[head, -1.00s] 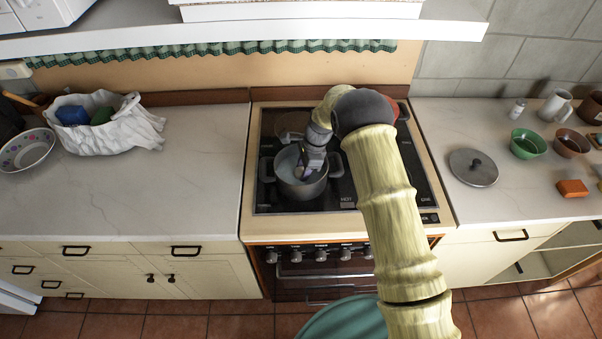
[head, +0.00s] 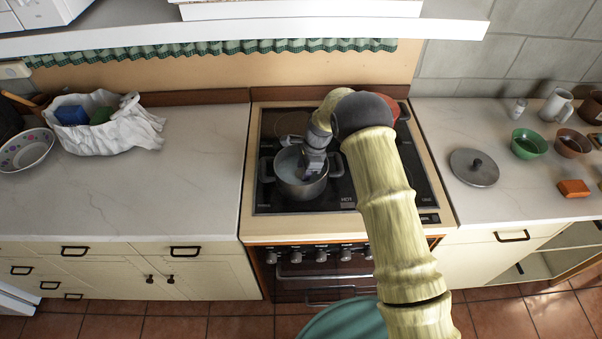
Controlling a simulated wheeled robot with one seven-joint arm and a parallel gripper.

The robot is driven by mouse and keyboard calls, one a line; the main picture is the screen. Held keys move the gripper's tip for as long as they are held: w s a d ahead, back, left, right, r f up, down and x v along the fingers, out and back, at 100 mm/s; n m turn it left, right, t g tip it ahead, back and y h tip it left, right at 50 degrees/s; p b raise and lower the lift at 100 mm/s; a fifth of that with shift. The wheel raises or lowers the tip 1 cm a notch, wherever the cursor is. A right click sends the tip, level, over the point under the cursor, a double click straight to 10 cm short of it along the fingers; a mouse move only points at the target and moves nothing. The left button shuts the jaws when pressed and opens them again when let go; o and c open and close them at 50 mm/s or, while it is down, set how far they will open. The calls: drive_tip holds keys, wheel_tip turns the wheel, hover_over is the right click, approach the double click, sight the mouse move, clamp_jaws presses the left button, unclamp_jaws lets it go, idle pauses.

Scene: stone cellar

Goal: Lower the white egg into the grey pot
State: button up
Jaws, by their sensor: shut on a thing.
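The grey pot (head: 302,189) stands on the left front part of the dark stove top, with its lid off and a pale inside showing. My gripper (head: 307,172) points down into the pot's mouth from above, over its right half. Its fingertips are small and partly hidden by the pot's rim and the gripper body. The white egg cannot be made out in the head view; the gripper and pot hide the space between the fingers.
A grey lid (head: 474,167) lies on the right counter near a green bowl (head: 528,144), a brown bowl (head: 572,143) and an orange block (head: 573,188). A red pot (head: 390,108) stands behind my arm. The left counter's middle is clear; a white bag (head: 120,130) lies beyond.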

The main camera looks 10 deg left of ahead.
drive_tip(key=shift+f, duration=0.1)
drive_tip(key=o, duration=0.8)
drive_tip(key=b+v, duration=0.4)
drive_tip(key=v, duration=1.3)
drive_tip(key=shift+w+d, duration=0.1)
